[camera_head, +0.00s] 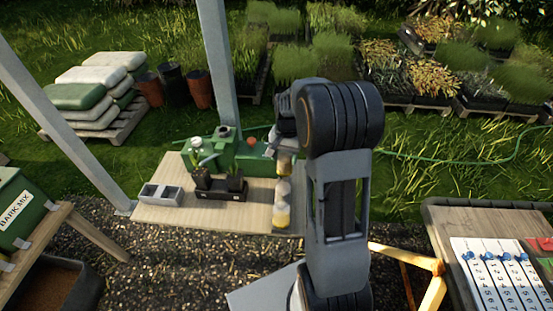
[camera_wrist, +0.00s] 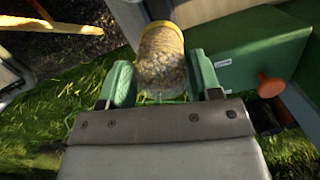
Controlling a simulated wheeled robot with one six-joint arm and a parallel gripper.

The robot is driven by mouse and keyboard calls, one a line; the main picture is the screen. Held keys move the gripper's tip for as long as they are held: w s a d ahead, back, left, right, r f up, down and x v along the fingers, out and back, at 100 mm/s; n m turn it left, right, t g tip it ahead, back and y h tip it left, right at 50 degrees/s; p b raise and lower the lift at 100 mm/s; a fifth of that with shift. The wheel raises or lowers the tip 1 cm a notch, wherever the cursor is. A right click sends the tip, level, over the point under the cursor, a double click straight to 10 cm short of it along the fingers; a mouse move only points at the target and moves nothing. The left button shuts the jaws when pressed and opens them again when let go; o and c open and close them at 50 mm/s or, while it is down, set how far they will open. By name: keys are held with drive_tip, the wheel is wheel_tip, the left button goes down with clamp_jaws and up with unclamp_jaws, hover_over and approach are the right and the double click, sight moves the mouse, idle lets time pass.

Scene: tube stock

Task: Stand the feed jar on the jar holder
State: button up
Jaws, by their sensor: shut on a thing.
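My gripper (camera_wrist: 160,72) shows green fingers in the wrist view, one on each side of the feed jar (camera_wrist: 160,58). The jar is clear, with speckled tan contents and a yellow end. The fingers are shut on it. In the head view my gripper (camera_head: 279,147) is at the back right of the wooden table, partly behind my arm, with a yellowish part of the jar (camera_head: 285,165) showing below it. I cannot tell for sure which thing is the jar holder.
Other yellowish jar shapes (camera_head: 281,214) stand along the right side of the table (camera_head: 165,217). A green box (camera_wrist: 245,55) with an orange knob (camera_wrist: 270,86) is close to the jar. A black tray with pots (camera_head: 220,191) and a grey divided box (camera_head: 161,194) stand left.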

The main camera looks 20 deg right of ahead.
sight(284, 170)
drive_tip(key=shift+f, duration=0.85)
drive_tip(key=shift+f+b, duration=0.1)
drive_tip(key=shift+b, duration=0.2)
drive_tip(key=shift+f+b, duration=1.75)
drive_tip(key=shift+f, duration=0.6)
drive_tip(key=shift+f, duration=0.35)
drive_tip(key=o, duration=1.1)
drive_tip(key=shift+r, duration=0.1)
drive_tip(key=r, duration=0.9)
drive_tip(key=w+d+r, duration=0.1)
drive_tip(key=r, duration=0.3)
drive_tip(key=shift+w+r, duration=0.1)
drive_tip(key=shift+r, duration=0.2)
